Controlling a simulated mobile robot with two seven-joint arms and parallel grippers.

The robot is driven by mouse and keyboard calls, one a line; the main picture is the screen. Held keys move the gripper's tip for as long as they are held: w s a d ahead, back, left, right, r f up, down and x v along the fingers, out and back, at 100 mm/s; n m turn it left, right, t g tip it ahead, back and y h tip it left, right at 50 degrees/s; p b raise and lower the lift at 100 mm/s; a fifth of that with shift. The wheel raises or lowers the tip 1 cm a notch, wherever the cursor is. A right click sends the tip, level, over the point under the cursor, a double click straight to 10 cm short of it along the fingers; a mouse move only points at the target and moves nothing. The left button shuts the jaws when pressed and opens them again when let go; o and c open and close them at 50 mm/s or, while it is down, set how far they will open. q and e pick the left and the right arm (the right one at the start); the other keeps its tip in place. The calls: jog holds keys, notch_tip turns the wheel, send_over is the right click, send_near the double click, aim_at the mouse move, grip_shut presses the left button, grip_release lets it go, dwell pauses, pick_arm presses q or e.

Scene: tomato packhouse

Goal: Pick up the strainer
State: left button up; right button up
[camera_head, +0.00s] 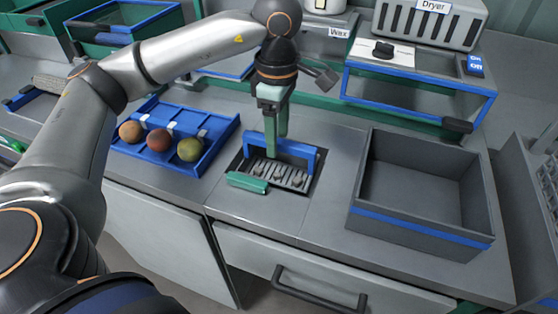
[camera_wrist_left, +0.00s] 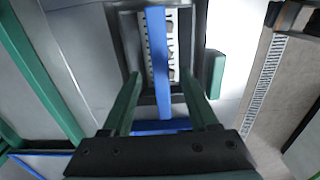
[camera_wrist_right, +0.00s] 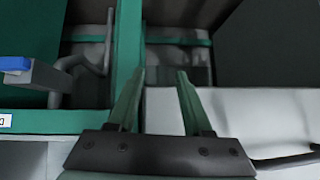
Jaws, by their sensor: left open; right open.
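The strainer (camera_head: 297,181) is a slotted metal grate with a blue bar handle (camera_head: 298,151) standing over it, set in a dark recess in the grey worktop. My left gripper (camera_head: 275,150) points down at the handle, with its green fingers open. In the left wrist view the blue handle (camera_wrist_left: 158,55) runs lengthwise between the open fingertips (camera_wrist_left: 161,78), with a gap on each side. The finger hides part of the handle in the head view. My right gripper (camera_wrist_right: 160,74) is open and empty in its wrist view, away from the strainer.
A green block (camera_head: 247,183) lies at the recess's front left edge. A blue tray (camera_head: 213,147) with three tomato-like fruits is to the left. A deep grey crate (camera_head: 420,218) stands to the right. The dryer (camera_head: 428,22) and a blue-edged frame (camera_head: 415,84) are behind.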

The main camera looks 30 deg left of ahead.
pick_arm(q)
send_over(279, 159)
jog(key=s+d, duration=0.2)
jog(key=s, duration=0.1)
jog(key=f, duration=0.5)
jog(key=shift+s+a+f+b, duration=0.1)
jog(key=shift+a+f+b, duration=0.1)
jog(key=shift+a+b, duration=0.1)
jog(key=shift+d, duration=0.1)
grip_shut()
